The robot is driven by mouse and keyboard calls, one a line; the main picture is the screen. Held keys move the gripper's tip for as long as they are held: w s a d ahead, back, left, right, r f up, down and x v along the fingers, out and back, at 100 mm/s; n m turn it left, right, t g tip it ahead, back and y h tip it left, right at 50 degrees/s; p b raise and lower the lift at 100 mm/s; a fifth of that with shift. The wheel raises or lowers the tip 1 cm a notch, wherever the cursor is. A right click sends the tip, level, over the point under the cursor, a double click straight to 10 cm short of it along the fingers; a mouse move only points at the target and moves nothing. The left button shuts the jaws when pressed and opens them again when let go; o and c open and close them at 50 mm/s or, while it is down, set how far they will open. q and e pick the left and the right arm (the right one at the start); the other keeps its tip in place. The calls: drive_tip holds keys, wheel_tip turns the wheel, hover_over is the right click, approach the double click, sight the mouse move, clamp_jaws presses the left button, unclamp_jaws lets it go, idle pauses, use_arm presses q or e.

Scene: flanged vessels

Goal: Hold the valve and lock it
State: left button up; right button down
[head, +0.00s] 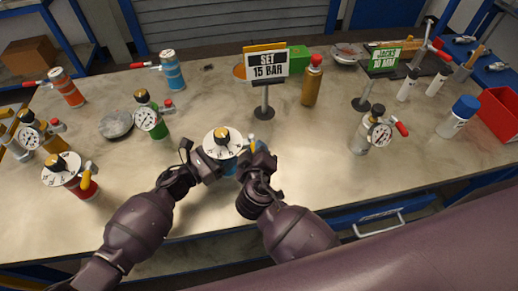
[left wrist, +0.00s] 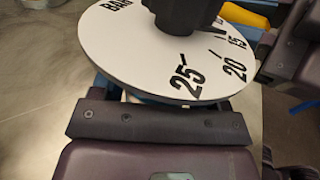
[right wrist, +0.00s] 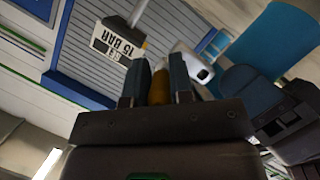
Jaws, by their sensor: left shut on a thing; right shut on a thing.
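The valve (head: 222,143) stands near the table's front edge, with a round white dial and a black knob with a yellow pointer on top. In the left wrist view its dial (left wrist: 130,45) shows BAR, 15, 20 and 25. Its blue body (right wrist: 275,45) shows in the right wrist view. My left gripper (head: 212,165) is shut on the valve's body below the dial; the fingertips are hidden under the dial. My right gripper (head: 257,158) is shut on a yellow lever (right wrist: 160,87) at the valve's right side. The pointer's exact reading is too small to tell.
A sign reading SET 15 BAR (head: 267,66) stands behind the valve. An orange bottle (head: 311,85) and a grey gauge vessel (head: 370,132) stand to the right. A green gauge vessel (head: 152,118) and a red dial vessel (head: 68,176) stand to the left. The front middle-right table is clear.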

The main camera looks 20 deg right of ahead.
drive_tip(key=shift+w+a+r+h, duration=0.1)
drive_tip(key=shift+r+h, duration=0.05)
drive_tip(key=shift+h, duration=0.15)
drive_tip(key=c, duration=1)
unclamp_jaws()
drive_tip(key=v, duration=0.7)
drive_tip(key=shift+s, duration=0.35)
